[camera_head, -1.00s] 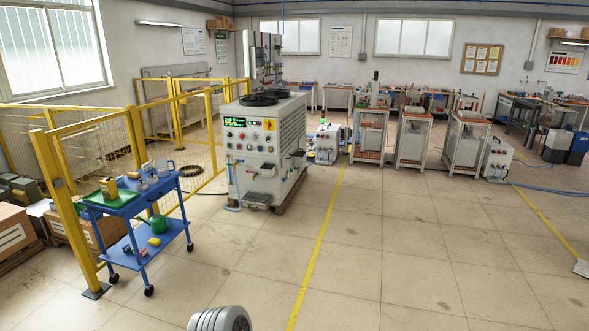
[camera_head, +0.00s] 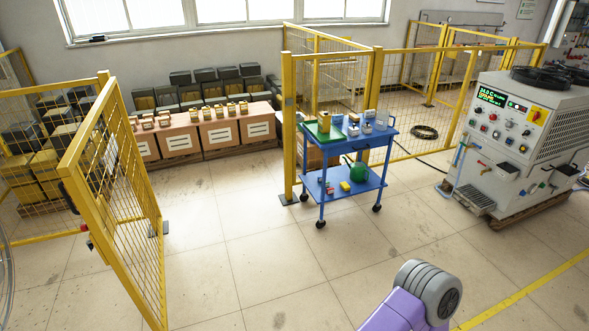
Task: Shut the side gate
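The side gate (camera_head: 122,205) is a yellow-framed mesh panel at the left. It stands open, swung toward me, with its near lower end cut off by the bottom of the picture. A dark handle-like part (camera_head: 67,192) and a small red part (camera_head: 89,244) show on its near edge. A gap of bare floor lies between the gate and the yellow fence post (camera_head: 289,130) to its right. Neither of my grippers shows. A purple and grey part of my own arm enters at the bottom right, apart from the gate.
A blue wheeled cart (camera_head: 345,190) with small items stands just right of the fence post. The white heater cabinet (camera_head: 500,150) is at the right. Cardboard boxes (camera_head: 220,131) line the back wall behind the gap. The floor in the middle foreground is clear.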

